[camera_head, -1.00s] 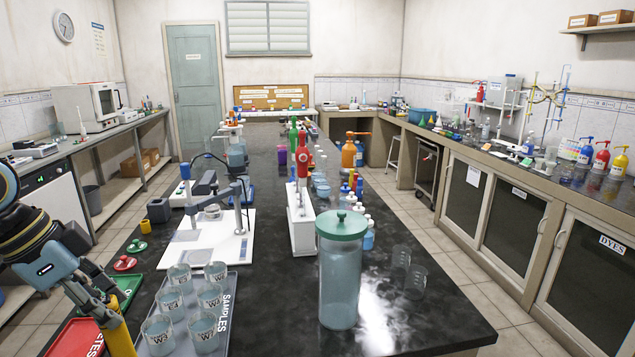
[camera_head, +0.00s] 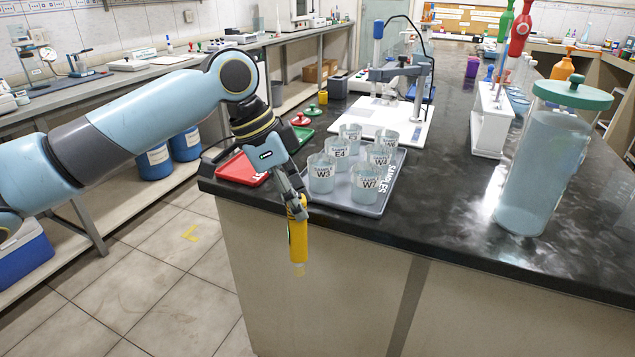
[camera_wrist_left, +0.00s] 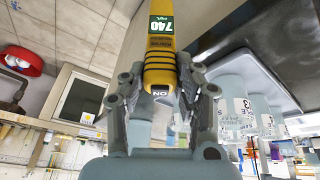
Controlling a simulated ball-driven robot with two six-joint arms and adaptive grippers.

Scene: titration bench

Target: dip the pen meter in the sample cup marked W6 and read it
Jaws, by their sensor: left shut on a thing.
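My left gripper (camera_head: 297,205) is shut on the yellow pen meter (camera_head: 298,240), which hangs nearly upright, tip down, in front of the bench's near edge, left of the sample tray's near corner. In the left wrist view the gripper (camera_wrist_left: 160,95) holds the pen meter (camera_wrist_left: 161,45); its green panel shows characters like 740, perhaps upside down. Several clear sample cups stand on the grey tray (camera_head: 372,209). Labels look like W3 (camera_head: 321,173), E4 (camera_head: 340,154) and W4 (camera_head: 379,161); the near right cup (camera_head: 364,187) reads unclearly. I cannot make out W6. My right gripper is out of view.
A tall jar with a green lid (camera_head: 540,160) and a white rack (camera_head: 491,125) stand to the right. Open floor lies before the bench.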

